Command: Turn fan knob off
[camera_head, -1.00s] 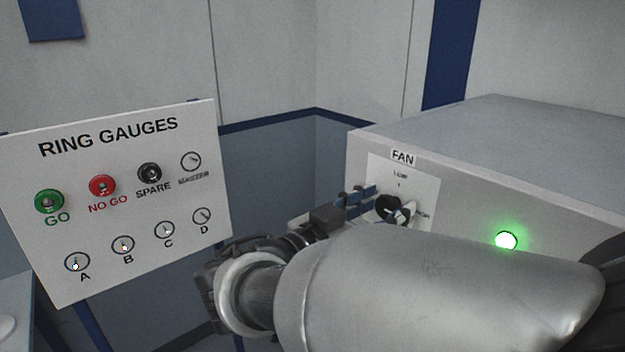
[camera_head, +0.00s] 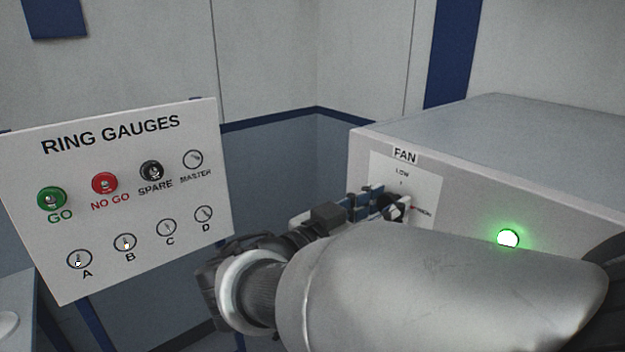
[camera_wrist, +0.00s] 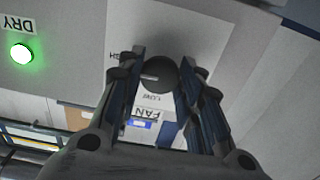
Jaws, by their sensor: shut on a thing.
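The fan knob (camera_head: 397,212) is a dark round knob on the white FAN label plate (camera_head: 428,186), on the front of a grey box. In the wrist view the knob (camera_wrist: 168,74) sits between the blue fingers of my gripper (camera_wrist: 162,62). A pale line on it points left, towards the side with the partly hidden HIGH lettering. LOW and FAN appear upside down below it. In the head view my gripper (camera_head: 378,199) is shut on the knob from the left, and its fingers and my arm hide part of the knob and plate.
A green lamp (camera_head: 508,238) glows on the grey box (camera_head: 480,130) right of the plate; it also shows by a DRY label in the wrist view (camera_wrist: 21,53). A RING GAUGES board (camera_head: 120,200) with several round pieces stands at left.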

